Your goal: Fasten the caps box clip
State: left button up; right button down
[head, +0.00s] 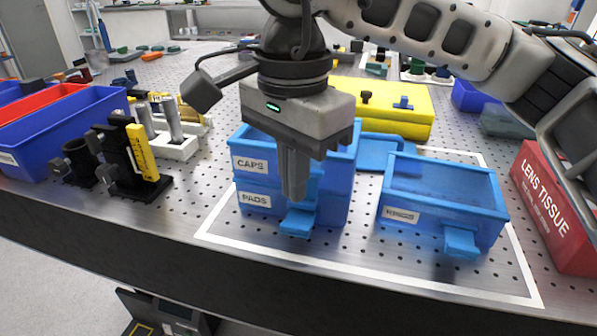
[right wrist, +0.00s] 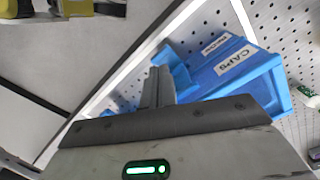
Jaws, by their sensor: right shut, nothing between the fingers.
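The blue caps box (head: 252,147), labelled CAPS, sits stacked on the blue pads box (head: 245,211) inside a white outline. In the right wrist view the caps box (right wrist: 262,82) is right of the fingers. My right gripper (head: 294,196) is shut and empty, pointing down in front of the stack. Its fingers also show in the right wrist view (right wrist: 158,76). They hide part of the caps box's front, and its clip (head: 315,184) shows only partly behind them. Below, a blue clip tab (head: 298,222) juts outward. I cannot tell whether the fingers touch either clip.
A blue box (head: 440,185) with its own jutting clip (head: 462,242) stands to the right. A red lens tissue box (head: 558,205) is at the far right. A yellow case (head: 385,105) is behind. Black optic mounts (head: 125,160) stand left. The perforated bench's front edge is close.

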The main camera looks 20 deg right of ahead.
notch_tip(320, 180, up, 6)
jog(key=p, duration=0.4)
jog(key=shift+r, duration=0.25)
dwell(0.3)
